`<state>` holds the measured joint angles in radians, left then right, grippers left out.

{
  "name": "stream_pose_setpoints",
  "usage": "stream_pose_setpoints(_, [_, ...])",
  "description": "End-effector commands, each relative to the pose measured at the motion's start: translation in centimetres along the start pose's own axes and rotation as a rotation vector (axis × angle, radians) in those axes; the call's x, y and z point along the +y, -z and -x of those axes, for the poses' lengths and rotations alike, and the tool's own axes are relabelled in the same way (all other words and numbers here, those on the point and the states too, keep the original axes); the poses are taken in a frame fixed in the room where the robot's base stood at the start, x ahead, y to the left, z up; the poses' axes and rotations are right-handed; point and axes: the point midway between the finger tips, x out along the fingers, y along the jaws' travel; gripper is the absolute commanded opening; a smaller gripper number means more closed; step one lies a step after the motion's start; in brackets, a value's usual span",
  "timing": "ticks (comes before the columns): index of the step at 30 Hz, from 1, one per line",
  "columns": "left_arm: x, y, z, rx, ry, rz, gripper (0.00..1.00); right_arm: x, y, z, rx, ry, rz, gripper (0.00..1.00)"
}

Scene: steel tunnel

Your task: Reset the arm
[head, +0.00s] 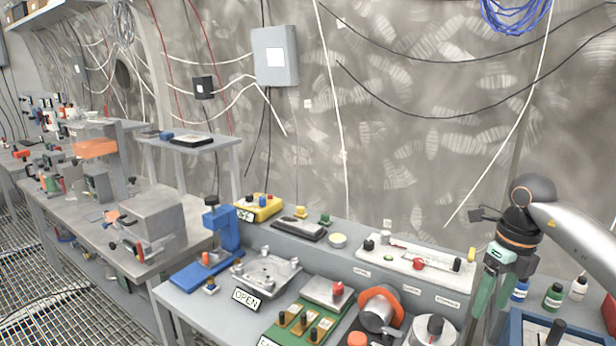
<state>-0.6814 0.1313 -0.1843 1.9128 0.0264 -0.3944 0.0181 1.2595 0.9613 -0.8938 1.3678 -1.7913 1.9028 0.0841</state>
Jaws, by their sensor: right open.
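My right arm reaches in from the right edge. Its gripper (488,308) points down over the right part of the bench, with its green fingers apart and nothing seen between them. It hangs in front of the right end of the raised shelf, just left of the small bottles. How far the fingertips are above the bench surface is hard to tell. My left gripper is not in view.
A blue-rimmed tray (514,328) and small bottles, one green (553,297), stand close right of the gripper. The space above is clear, before the tunnel wall.

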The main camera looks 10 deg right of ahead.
Motion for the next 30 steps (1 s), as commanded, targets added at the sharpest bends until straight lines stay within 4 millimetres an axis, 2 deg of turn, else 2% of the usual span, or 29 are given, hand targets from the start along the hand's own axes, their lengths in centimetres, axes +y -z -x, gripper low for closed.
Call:
stream_pose_setpoints(1, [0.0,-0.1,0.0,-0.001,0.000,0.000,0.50,2.6,-0.9,-2.3,-0.010,-0.070,0.049,0.66])
stream_pose_setpoints(5, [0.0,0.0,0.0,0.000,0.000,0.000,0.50,8.8,-2.6,-6.0,-0.076,-0.266,0.124,0.66])
stream_pose_setpoints(8, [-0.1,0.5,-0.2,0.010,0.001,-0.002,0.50,14.8,-3.4,-8.6,-0.131,-0.465,0.155,0.66])
stream_pose_setpoints(9, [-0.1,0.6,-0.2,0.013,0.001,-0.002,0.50,17.4,-3.5,-9.4,-0.156,-0.560,0.156,0.66])
stream_pose_setpoints(12, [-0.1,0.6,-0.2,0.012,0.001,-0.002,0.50,23.8,-3.6,-10.5,-0.218,-0.813,0.118,0.66])
stream_pose_setpoints(15, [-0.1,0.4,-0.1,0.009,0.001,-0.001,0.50,29.0,-3.6,-10.4,-0.275,-1.067,0.015,0.66])
stream_pose_setpoints(18, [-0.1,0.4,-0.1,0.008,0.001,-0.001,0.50,32.3,-3.7,-9.7,-0.324,-1.303,-0.152,0.66])
stream_pose_setpoints(21, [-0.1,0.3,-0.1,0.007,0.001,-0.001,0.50,33.8,-4.0,-9.1,-0.360,-1.510,-0.377,0.66])
stream_pose_setpoints(23, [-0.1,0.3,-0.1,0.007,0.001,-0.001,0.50,33.8,-4.3,-9.2,-0.376,-1.614,-0.541,0.66])
stream_pose_setpoints(26, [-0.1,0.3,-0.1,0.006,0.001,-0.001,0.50,32.6,-4.5,-10.3,-0.387,-1.747,-0.851,0.66])
stream_pose_setpoints(29, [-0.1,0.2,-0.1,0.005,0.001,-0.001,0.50,30.5,-4.1,-12.9,-0.379,-1.823,-1.201,0.66])
stream_pose_setpoints(30, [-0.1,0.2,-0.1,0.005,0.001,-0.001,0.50,29.5,-3.7,-14.3,-0.371,-1.833,-1.350,0.66])
